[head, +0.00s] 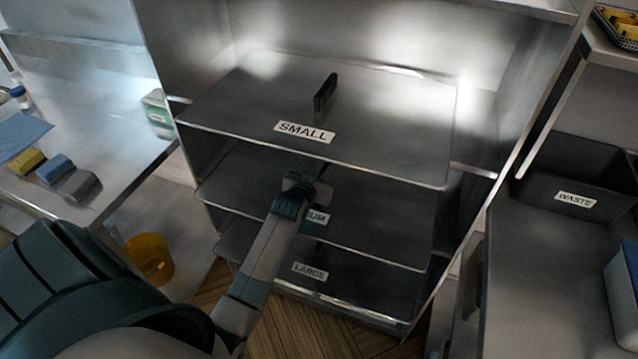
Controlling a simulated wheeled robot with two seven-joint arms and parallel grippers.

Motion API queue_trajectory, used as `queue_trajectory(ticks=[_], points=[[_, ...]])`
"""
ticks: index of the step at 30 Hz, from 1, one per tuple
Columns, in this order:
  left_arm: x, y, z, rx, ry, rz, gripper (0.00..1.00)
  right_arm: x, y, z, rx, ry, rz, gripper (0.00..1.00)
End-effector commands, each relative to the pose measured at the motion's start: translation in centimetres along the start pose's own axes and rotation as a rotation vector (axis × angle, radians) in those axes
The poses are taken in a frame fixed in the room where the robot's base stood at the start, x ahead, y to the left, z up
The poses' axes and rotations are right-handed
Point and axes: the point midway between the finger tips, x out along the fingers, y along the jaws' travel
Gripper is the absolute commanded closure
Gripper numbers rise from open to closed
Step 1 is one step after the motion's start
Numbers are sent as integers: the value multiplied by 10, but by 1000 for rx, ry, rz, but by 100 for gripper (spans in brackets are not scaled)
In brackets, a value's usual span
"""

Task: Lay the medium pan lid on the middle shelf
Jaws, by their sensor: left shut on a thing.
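The middle shelf (400,215) is a dark metal level of the open steel rack, with a label whose visible end reads "UM". My left gripper (308,184) reaches in over this shelf, below the top shelf, and is shut on the medium pan lid. The gripper, the arm and the top shelf hide most of the lid, so I cannot tell its outline or whether it touches the shelf. My right gripper is not in view.
The top shelf (400,120), labelled "SMALL", carries an upright black handle (325,92) and overhangs my gripper. The bottom shelf (365,292) is labelled "LARGE". Rack walls stand on both sides. A waste bin (575,185) is at right, a yellow bucket (150,258) at left.

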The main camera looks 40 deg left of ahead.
Motion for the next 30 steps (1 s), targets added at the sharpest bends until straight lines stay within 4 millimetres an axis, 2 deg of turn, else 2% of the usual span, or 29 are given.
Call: queue_trajectory(ticks=[2, 10, 30], points=[[10, 0, -5, 1, 9, 0, 100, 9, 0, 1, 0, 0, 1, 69], [16, 0, 15, 0, 6, 0, 100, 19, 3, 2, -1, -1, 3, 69], [18, 0, 19, 0, 6, -1, 100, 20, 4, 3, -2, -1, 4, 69]])
